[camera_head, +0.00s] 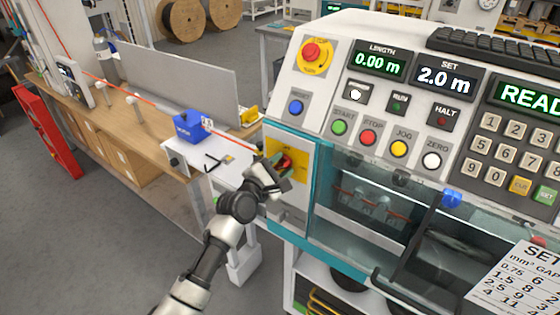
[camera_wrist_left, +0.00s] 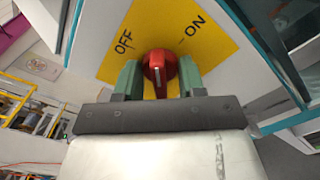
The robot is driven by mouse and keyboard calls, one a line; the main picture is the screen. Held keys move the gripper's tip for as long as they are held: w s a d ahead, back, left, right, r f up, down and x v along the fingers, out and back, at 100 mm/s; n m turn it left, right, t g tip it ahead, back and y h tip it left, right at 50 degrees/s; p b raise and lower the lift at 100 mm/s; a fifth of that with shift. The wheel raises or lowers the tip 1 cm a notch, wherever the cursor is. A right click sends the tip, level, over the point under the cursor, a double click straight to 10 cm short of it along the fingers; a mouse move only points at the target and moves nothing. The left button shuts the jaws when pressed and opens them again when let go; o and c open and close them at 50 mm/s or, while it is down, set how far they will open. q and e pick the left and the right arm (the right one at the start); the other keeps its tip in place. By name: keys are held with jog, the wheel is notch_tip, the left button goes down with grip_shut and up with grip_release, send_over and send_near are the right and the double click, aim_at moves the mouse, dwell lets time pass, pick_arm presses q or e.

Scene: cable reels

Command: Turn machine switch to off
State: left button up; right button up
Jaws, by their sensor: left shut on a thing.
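The red machine switch (camera_head: 285,161) sits on a yellow plate (camera_head: 298,190) on the left end of the machine's front. In the left wrist view the red knob (camera_wrist_left: 160,66) stands between my green-grey fingers, with "OFF" printed to the upper left and "ON" to the upper right on the yellow plate (camera_wrist_left: 160,28). A pale line marks the knob's face; which label it points at is not clear. My left gripper (camera_head: 281,168) is shut on the knob and covers part of it in the head view. My right gripper is not in view.
The machine panel above carries a red emergency stop (camera_head: 311,52), a blue button (camera_head: 296,107) and a row of coloured buttons. A clear guard (camera_head: 385,200) is right of the switch. A bench (camera_head: 130,130) with a blue device (camera_head: 188,126) and orange cable lies left.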

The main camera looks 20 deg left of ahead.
pick_arm(q)
jog(key=n+p, duration=0.1)
jog(key=n, duration=0.2)
jog(key=shift+n+p, duration=0.3)
jog(key=n+p, duration=0.2)
jog(key=n, duration=0.1)
jog(key=shift+r+n, duration=0.1)
jog(key=shift+n, duration=1)
jog(key=o, duration=0.7)
jog(key=v, duration=0.8)
